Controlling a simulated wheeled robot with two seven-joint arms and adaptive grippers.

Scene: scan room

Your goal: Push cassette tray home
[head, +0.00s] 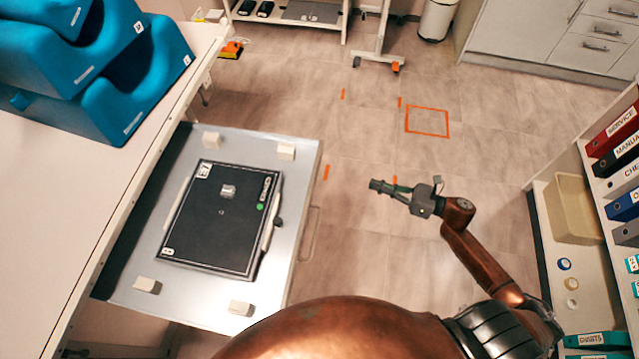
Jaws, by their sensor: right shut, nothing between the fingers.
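The cassette tray (295,190) is a pale grey sliding tray that sticks out from under the white table on the left. A black flat cassette (217,240) with a white outline lies on it between white corner blocks. A bar handle (309,235) runs along the tray's right edge. My right gripper (376,185) is shut and empty, in the air to the right of the handle and apart from it. It points left toward the tray. My left gripper is not in view.
Blue foam positioning blocks (110,85) are stacked on the white table (50,190). A shelf with binders (612,135) and a beige bin (575,208) stands at the right. Open floor with orange marks (427,121) lies between. A wheeled stand (378,55) is at the back.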

